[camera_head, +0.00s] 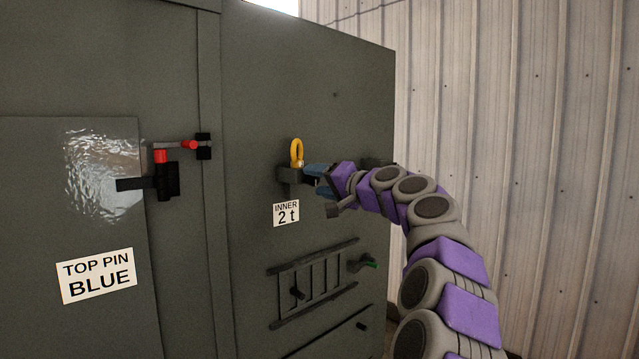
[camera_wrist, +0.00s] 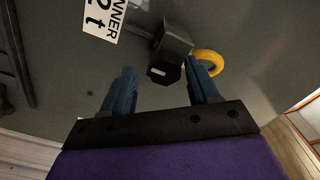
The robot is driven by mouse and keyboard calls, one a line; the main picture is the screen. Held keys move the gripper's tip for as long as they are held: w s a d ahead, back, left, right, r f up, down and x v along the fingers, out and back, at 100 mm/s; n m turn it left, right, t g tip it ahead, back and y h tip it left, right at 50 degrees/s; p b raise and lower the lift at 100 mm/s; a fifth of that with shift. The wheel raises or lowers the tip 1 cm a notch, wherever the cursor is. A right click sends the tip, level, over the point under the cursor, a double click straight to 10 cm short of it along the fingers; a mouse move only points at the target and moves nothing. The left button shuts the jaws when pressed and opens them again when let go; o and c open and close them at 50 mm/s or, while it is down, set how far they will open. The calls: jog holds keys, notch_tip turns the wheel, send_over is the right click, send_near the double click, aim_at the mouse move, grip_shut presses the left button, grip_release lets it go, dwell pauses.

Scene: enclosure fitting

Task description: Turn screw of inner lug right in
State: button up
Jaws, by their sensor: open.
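A dark lug block (camera_head: 289,176) with an upright yellow eye ring (camera_head: 297,152) on top is fixed to the grey-green panel, above a label (camera_head: 285,213) reading "INNER 2 t". My gripper (camera_head: 314,179) is at its right side, with blue fingers open. In the wrist view the lug block (camera_wrist: 171,46) lies just beyond and between the fingertips (camera_wrist: 162,83), nearer the right finger. The yellow ring (camera_wrist: 208,63) is partly behind that finger. No contact can be made out. Another dark block (camera_head: 377,162) shows partly behind my arm. I cannot clearly tell which part is the screw.
A red-handled latch (camera_head: 176,150) is on the left, above a "TOP PIN BLUE" label (camera_head: 96,276). A ladder-like rack (camera_head: 313,283) and a green-tipped part (camera_head: 363,263) are below the lug. A corrugated wall (camera_head: 520,150) stands to the right.

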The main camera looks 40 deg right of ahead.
jog(key=shift+s+a, duration=0.1)
jog(key=shift+s, duration=0.25)
jog(key=s+d+b, duration=0.1)
jog(key=s+b, duration=0.2)
jog(key=s, duration=1.3)
jog(key=shift+s+d+b, duration=0.3)
jog(key=shift+d+b, duration=0.05)
jog(key=shift+b, duration=0.05)
